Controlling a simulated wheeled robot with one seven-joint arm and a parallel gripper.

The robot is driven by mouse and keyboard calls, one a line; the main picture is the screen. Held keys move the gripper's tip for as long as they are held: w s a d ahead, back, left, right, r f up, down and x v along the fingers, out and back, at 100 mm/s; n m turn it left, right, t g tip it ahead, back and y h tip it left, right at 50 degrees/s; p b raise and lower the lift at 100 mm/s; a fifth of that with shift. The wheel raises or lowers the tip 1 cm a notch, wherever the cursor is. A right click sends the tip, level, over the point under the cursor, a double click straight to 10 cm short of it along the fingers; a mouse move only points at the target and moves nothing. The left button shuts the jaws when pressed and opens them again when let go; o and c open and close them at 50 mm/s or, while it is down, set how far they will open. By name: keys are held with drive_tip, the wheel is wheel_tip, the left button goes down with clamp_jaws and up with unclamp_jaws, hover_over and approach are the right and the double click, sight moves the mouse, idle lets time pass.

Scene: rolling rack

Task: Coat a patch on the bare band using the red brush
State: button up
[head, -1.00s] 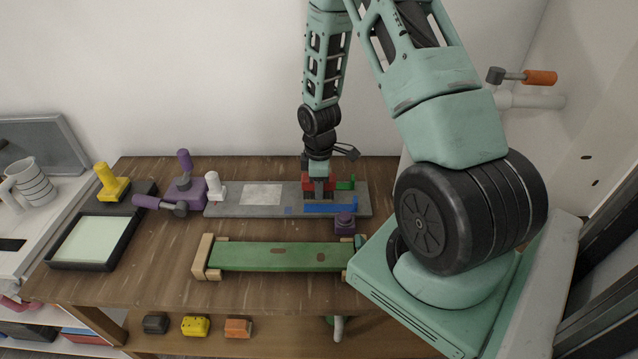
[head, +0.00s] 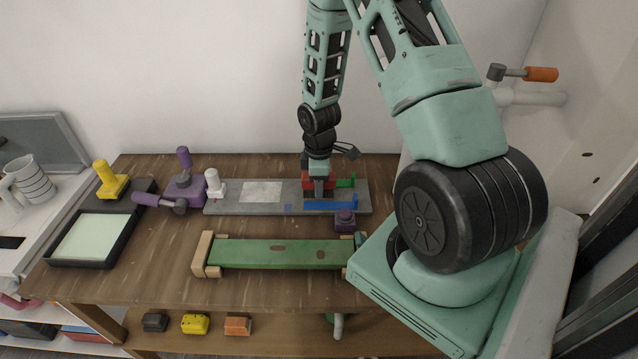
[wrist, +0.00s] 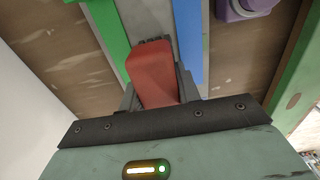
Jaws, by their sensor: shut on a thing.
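My gripper (head: 319,192) is at the right part of a long grey board (head: 235,208), shut on the red brush (head: 306,183). In the wrist view the red brush (wrist: 152,72) fills the gap between my fingers; its lower end is hidden. It stands between a green strip (head: 346,184) and a blue strip (head: 331,206). A pale rectangular patch (head: 262,192) lies on the board left of my gripper. I cannot tell for certain whether that is the bare band. A black tray (head: 78,265) with a pale green pad stands at the far left.
A white-handled brush (head: 214,185) and a purple clamp (head: 187,192) stand at the board's left end. A yellow-handled tool (head: 110,182) stands at the tray's back. A purple block (head: 345,221) is near my gripper. A green plank (head: 255,255) lies in front.

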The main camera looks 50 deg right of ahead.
drive_tip(key=shift+f, duration=0.35)
drive_tip(key=shift+w+a, duration=0.7)
drive_tip(key=shift+w, duration=0.05)
idle(0.3)
drive_tip(key=shift+s+d, duration=1.2)
drive_tip(key=shift+s, duration=0.1)
